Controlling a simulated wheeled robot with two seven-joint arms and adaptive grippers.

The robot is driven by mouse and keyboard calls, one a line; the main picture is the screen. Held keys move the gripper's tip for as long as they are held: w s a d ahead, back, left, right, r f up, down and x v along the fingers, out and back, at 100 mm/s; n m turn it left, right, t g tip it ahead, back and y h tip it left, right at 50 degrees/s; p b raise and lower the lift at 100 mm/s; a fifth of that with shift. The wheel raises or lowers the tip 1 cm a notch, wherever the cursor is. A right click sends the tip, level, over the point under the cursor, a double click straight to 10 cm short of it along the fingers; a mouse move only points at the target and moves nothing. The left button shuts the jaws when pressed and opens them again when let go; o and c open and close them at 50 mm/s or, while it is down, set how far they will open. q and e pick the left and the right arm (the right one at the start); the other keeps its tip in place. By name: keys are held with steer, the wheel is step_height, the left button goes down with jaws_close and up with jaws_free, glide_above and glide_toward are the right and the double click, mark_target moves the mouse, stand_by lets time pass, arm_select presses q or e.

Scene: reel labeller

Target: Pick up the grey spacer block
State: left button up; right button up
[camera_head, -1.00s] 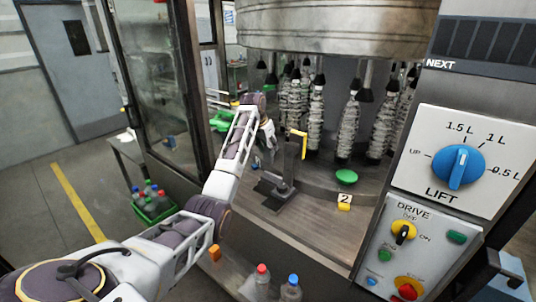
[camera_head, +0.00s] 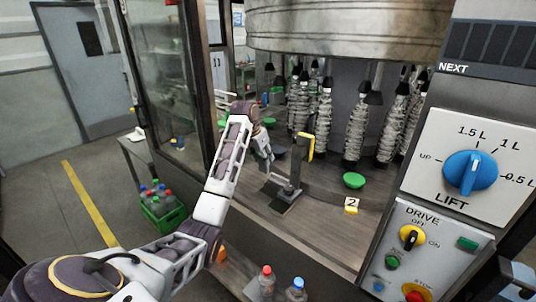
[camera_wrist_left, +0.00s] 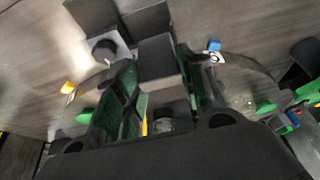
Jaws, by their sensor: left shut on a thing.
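The grey spacer block (camera_wrist_left: 157,56) shows in the left wrist view between the two green-padded fingers of my left gripper (camera_wrist_left: 160,82). The gripper is shut on it. In the head view my left gripper (camera_head: 266,158) points down over the machine deck, just left of the upright post with a yellow arm. The block cannot be made out there. In the wrist view, other dark grey blocky parts (camera_wrist_left: 146,20) lie close beyond the held block; I cannot tell whether they touch it. My right gripper is not in view.
The post (camera_head: 296,165) with its yellow arm (camera_head: 309,140) stands close right of the gripper. A green disc (camera_head: 354,180) and a yellow "2" marker (camera_head: 351,206) lie farther right. Wrapped columns (camera_head: 357,130) hang behind. A control panel (camera_head: 420,250) stands at the right.

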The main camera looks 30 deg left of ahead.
arm_select(q)
steer(key=s, duration=1)
steer(key=shift+a, duration=0.4)
